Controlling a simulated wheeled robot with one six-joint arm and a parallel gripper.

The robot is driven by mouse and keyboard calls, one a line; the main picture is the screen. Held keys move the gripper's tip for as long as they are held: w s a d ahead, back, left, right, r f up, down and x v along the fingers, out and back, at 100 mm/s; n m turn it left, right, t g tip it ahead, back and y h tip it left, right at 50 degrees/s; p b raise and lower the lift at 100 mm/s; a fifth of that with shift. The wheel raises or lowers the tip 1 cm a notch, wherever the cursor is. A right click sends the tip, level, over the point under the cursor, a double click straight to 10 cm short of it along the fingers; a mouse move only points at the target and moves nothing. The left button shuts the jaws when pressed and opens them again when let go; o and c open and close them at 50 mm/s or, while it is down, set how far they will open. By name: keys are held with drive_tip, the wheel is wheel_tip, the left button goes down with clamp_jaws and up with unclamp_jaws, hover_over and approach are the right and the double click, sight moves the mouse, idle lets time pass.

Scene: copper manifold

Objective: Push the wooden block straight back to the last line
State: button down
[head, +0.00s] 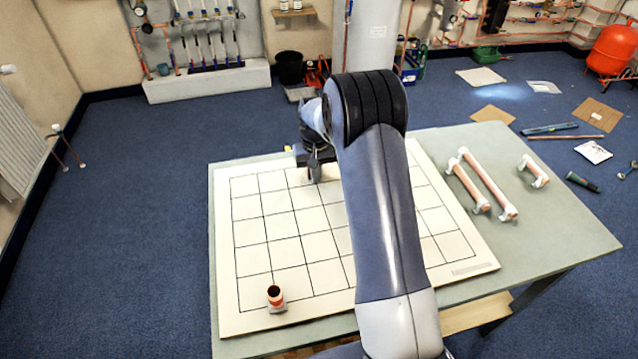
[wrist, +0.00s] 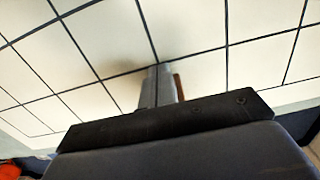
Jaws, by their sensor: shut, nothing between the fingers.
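The white board (head: 246,318) with a black square grid lies on the table, and its far grid line runs close by my gripper. My gripper (head: 316,179) is shut and low over the far part of the grid, left of my arm. In the wrist view my shut fingers (wrist: 157,84) point down onto the board near a line crossing. A thin brown strip (wrist: 179,88) shows just right of the fingers; it may be the wooden block, mostly hidden behind them. I cannot tell if they touch. The head view shows no clear wooden block; my arm covers much of the board's middle.
Copper pipes with white ends (head: 485,185) and a shorter one (head: 533,171) lie on the table's right. The board's left half is otherwise clear.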

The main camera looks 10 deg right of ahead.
drive_tip(key=shift+w+r+p, duration=0.1)
drive_tip(key=shift+w+p, duration=0.2)
drive_tip(key=shift+w, duration=1.85)
drive_tip(key=shift+s, duration=0.15)
